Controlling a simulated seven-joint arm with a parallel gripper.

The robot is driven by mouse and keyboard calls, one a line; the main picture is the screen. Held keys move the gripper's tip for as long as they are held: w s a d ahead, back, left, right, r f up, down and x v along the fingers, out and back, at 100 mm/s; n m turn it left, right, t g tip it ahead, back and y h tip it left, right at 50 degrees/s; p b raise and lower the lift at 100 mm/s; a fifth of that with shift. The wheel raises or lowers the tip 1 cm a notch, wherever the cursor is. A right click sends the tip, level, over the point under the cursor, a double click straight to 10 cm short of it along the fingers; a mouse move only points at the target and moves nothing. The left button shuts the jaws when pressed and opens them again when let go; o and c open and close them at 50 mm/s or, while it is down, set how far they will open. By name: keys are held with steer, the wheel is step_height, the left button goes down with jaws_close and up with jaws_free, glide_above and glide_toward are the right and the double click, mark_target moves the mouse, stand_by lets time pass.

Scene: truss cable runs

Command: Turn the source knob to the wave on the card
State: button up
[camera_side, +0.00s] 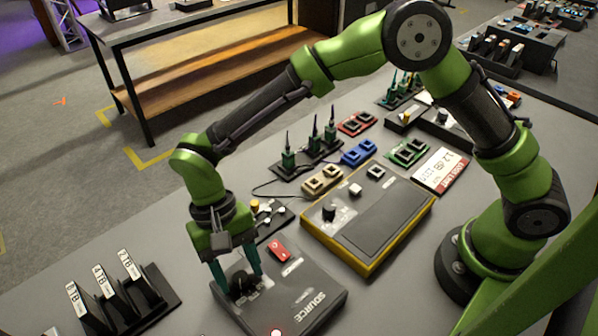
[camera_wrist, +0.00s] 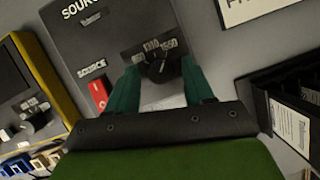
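The source box (camera_side: 312,300) is a dark grey unit marked SOURCE at the front of the bench; it also shows in the wrist view (camera_wrist: 78,48). Its black source knob (camera_side: 241,284) shows in the wrist view (camera_wrist: 157,69) below a row of wave labels; the middle one looks like 1310 and the right one 1550. Which label the knob points to is unclear. My gripper (camera_side: 237,272) points down over the knob, its teal fingers apart on either side of it, with some gap visible. A white and red card (camera_side: 440,169) lies at the right; its wave is hard to read.
A red switch (camera_side: 279,251) is on the source box. A yellow-edged meter (camera_side: 370,220) stands behind it. A rack of labelled black holders (camera_side: 122,295) stands at left. Blue, tan, red and green adapter blocks and upright green plugs (camera_side: 308,150) sit farther back.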

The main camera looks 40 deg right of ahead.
jaws_close()
steer(key=shift+n, duration=0.4)
steer(key=n+h, duration=0.1)
steer(key=n, duration=0.2)
steer(key=shift+a+h, duration=0.15)
steer(key=shift+h, duration=0.15)
steer(key=shift+a+n+h, duration=0.1)
steer(key=shift+n+h, duration=0.6)
steer(key=shift+n, duration=1.3)
steer(key=shift+t, duration=0.3)
steer(key=shift+o, duration=0.4)
jaws_free()
